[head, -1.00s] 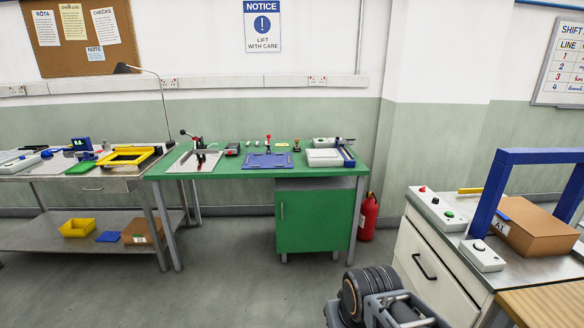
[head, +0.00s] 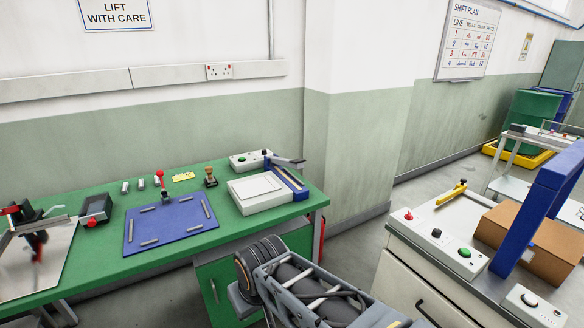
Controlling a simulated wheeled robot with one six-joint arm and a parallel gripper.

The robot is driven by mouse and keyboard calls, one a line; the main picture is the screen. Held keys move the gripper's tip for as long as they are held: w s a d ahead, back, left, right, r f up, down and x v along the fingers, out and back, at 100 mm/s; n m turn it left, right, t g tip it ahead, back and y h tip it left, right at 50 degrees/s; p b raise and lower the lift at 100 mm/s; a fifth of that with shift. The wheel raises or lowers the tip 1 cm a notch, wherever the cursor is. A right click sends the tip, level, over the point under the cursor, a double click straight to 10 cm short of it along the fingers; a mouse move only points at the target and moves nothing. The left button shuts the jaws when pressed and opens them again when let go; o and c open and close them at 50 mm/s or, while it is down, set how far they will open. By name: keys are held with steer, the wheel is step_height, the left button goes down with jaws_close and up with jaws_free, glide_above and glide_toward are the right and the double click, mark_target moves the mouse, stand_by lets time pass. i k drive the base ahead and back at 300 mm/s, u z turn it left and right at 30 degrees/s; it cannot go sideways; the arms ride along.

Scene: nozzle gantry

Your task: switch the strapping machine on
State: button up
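The strapping machine's blue arch (head: 548,195) stands on the grey-topped cabinet at the right, cut by the right picture edge. A brown carton (head: 520,238) sits beneath and beside the arch. In front of them is a long pale control box (head: 438,243) with a red toggle-like knob (head: 408,215), a small black button (head: 436,233) and a green button (head: 464,253). A smaller pale box with a round dial (head: 529,300) stands at the lower right. My arm's links show at the bottom centre, left of the cabinet. My gripper cannot be made out.
A yellow-handled tool (head: 452,192) lies behind the control box. The green bench (head: 105,262) at the left carries a blue plate (head: 168,222), a pale machine with a blue bar (head: 260,192) and small parts. Grey floor (head: 352,248) lies between bench and cabinet.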

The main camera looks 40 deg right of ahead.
mark_target(408, 217)
steer(key=i, duration=0.5)
steer(key=z, duration=2.25)
steer(key=i, duration=1)
steer(key=u, duration=0.05)
